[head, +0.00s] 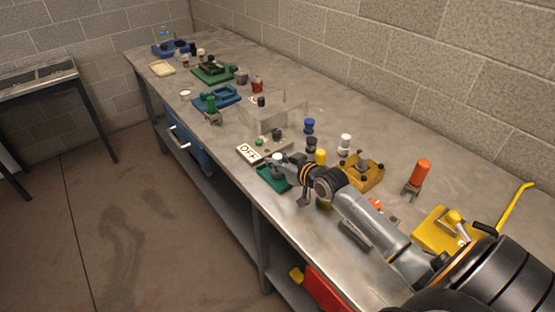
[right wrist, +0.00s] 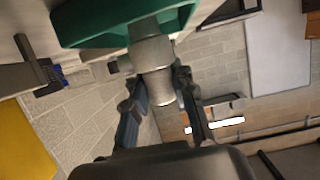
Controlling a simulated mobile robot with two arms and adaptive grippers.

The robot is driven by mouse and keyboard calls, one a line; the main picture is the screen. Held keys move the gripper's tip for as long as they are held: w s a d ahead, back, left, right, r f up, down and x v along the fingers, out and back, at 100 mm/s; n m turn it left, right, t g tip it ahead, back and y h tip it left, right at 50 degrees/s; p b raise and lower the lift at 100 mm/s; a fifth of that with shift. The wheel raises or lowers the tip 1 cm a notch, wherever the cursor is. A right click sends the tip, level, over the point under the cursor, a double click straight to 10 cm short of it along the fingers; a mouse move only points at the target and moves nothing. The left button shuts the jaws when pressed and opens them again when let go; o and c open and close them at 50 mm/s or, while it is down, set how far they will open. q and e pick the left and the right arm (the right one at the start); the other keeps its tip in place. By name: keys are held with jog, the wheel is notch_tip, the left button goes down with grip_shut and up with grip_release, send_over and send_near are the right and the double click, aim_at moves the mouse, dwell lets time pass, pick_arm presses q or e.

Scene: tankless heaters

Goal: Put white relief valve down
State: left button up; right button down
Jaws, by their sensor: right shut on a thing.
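My right gripper (head: 279,168) reaches in from the lower right over the front edge of the table, at a small green holder (head: 268,180). It is shut on a pale grey-white cylindrical piece, taken as the white relief valve (head: 277,157). In the right wrist view the valve (right wrist: 158,85) sits between the two fingers (right wrist: 163,95), its end against or just by the green holder (right wrist: 90,25). I cannot tell whether it is seated there. My left gripper is not in view.
An OFF sign (head: 248,154) and a clear box (head: 262,118) stand left of the gripper. Blue (head: 309,125), white-topped (head: 345,142) and yellow (head: 320,156) pieces stand behind, near an orange-brown block (head: 361,177). The table's back strip by the wall is clear.

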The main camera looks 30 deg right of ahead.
jog(key=shift+f, duration=0.15)
jog(key=c, duration=1.1)
grip_release()
jog(key=shift+s, duration=0.25)
jog(key=b+v, duration=0.1)
jog(key=v, duration=1)
jog(key=shift+s+r, duration=0.25)
